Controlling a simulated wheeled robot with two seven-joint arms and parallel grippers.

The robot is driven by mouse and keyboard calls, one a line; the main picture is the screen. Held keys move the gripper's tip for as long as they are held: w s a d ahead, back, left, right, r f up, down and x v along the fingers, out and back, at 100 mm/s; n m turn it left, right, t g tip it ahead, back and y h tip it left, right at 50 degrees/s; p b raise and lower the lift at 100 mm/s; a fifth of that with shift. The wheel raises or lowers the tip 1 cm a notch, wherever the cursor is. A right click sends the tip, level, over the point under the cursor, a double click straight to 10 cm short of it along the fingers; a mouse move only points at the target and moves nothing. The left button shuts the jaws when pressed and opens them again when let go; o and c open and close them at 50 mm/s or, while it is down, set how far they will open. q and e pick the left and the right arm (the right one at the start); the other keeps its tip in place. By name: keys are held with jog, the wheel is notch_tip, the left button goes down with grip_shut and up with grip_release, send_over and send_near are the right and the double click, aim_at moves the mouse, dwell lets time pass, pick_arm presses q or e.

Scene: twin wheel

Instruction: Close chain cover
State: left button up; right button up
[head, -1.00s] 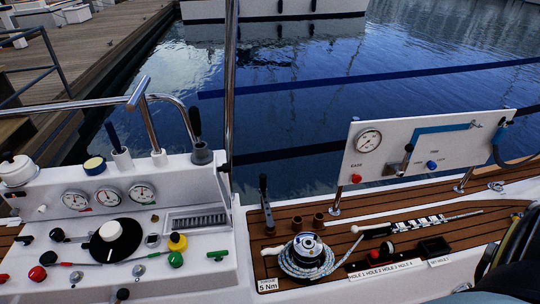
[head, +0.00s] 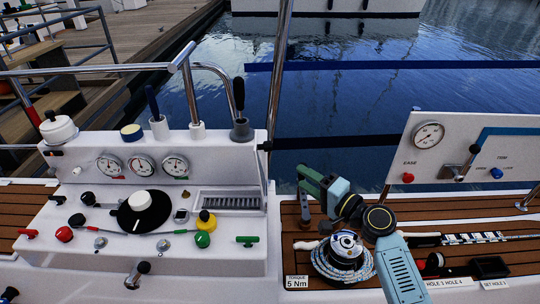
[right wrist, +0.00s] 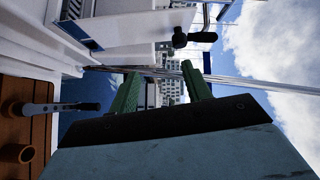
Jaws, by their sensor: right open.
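I cannot make out with certainty which part is the chain cover. A slotted grey panel (head: 228,203) lies in the white console (head: 100,235) in the head view, with part of the console's raised back behind it. My right gripper (head: 304,180) is raised above the teak deck, right of the console and in front of the water. Its two green fingers (right wrist: 160,88) stand apart in the right wrist view, with nothing between them. My left gripper is not in view.
A grey-based lever (head: 241,125) and a steel rail (head: 190,90) rise behind the console. A white gauge panel (head: 450,150) stands at the right. Knobs crowd the console top.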

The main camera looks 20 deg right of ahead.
aim_at(270, 146)
jog(key=shift+t+y, duration=0.3)
jog(key=shift+y, duration=0.1)
jog(key=r+x, duration=0.1)
jog(key=x, duration=0.8)
jog(key=r+x, duration=0.1)
jog(key=x, duration=0.3)
jog(key=shift+w+a+r, duration=0.1)
jog(key=shift+w+r, duration=0.1)
jog(key=shift+r, duration=0.2)
grip_shut()
